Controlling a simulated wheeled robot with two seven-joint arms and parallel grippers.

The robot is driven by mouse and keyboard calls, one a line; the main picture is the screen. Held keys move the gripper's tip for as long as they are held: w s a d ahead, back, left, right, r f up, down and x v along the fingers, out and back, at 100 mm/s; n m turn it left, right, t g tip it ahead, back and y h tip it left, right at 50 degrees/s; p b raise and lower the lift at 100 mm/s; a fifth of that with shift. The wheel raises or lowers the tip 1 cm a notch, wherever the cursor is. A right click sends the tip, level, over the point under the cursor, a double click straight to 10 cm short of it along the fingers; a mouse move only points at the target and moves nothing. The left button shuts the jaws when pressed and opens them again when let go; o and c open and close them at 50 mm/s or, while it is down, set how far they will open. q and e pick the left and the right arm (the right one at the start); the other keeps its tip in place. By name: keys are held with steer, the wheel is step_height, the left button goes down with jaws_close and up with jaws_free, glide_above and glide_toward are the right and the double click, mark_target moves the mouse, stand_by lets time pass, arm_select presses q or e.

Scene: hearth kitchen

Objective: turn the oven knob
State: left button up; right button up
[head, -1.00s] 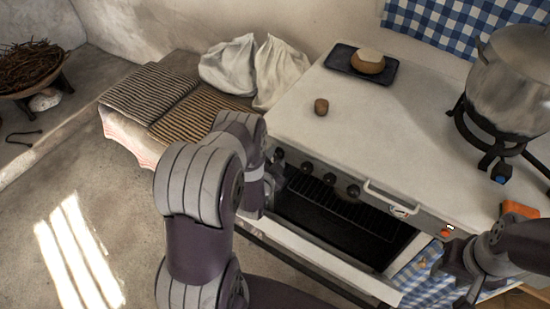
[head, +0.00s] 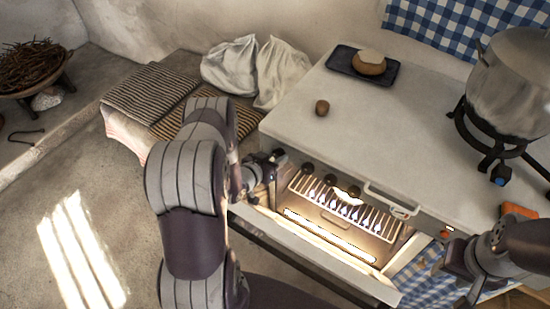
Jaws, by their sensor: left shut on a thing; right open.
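The oven (head: 345,222) stands at the right with its door (head: 300,247) folded down and its inside lit, a wire rack showing. Dark round knobs sit along its front edge; the leftmost knob (head: 279,154) is at the tips of my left gripper (head: 272,160). This gripper is shut on that knob, which is partly hidden by the fingers. Three other knobs, such as the one beside it (head: 307,168), stand free to the right. My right gripper (head: 455,272) is at the lower right, beside the oven's right end, open and apart from the knobs.
The white counter top (head: 350,130) carries a small brown object (head: 322,107) and a dark tray (head: 362,66) with a round loaf-like thing. A large pot (head: 512,80) stands on a burner (head: 490,140) at the right. A bench with striped cushions (head: 150,93) lies left.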

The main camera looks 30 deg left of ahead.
arm_select(q)
steer(key=shift+a+f+n+h, duration=0.1)
steer(key=shift+n+h, duration=0.8)
steer(key=shift+n, duration=0.3)
steer(key=o, duration=1.1)
steer(key=shift+c, duration=0.2)
steer(key=v, duration=1.2)
steer(key=shift+s, duration=0.35)
steer(key=shift+a, duration=0.1)
